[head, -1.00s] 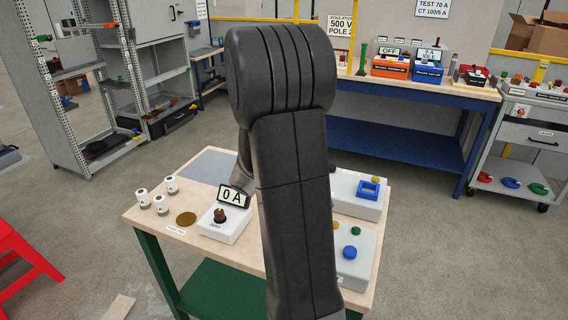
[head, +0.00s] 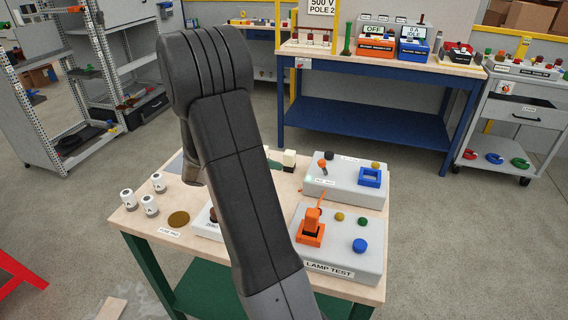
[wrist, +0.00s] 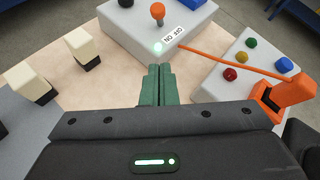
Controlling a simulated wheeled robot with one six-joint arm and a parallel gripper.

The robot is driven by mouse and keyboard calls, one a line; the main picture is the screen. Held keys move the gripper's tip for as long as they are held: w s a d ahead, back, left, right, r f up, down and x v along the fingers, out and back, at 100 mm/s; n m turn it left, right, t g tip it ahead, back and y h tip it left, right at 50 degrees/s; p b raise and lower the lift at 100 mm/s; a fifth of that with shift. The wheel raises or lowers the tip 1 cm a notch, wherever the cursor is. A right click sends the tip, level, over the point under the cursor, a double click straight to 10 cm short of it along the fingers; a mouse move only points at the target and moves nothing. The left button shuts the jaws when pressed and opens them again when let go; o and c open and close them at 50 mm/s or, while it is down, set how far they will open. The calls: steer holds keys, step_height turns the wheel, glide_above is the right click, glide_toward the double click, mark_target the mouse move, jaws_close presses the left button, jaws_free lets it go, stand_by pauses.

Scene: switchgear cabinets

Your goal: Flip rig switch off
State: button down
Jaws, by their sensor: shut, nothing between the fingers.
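My gripper (wrist: 155,88) is shut and empty in the wrist view, its green fingers pointing at a grey-white box (wrist: 150,35). That box carries an orange-tipped knob (wrist: 158,12), a pale glowing lamp (wrist: 158,47) and a small label (wrist: 173,34) that I cannot read surely. The same box (head: 340,192) is at the table's back right in the head view. I cannot tell by label which is the rig switch.
The wooden table (head: 140,217) also holds white cylinders (head: 150,205), a brown disc (head: 178,219) and a partly hidden white box (head: 203,228). Two cream-topped black blocks (wrist: 82,45) lie left of the fingers. A blue workbench (head: 365,133) stands behind, with clear floor between.

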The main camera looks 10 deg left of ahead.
glide_toward(324, 167)
step_height(324, 167, down, 4)
steer(key=shift+w+d+r+p, duration=0.2)
steer(key=shift+w+d+p, duration=0.2)
steer(key=shift+d, duration=0.2)
steer(key=shift+w+d+r+p, duration=0.15)
steer(key=shift+w+d+p, duration=0.1)
steer(key=shift+w+d, duration=0.5)
steer(key=shift+d, duration=0.25)
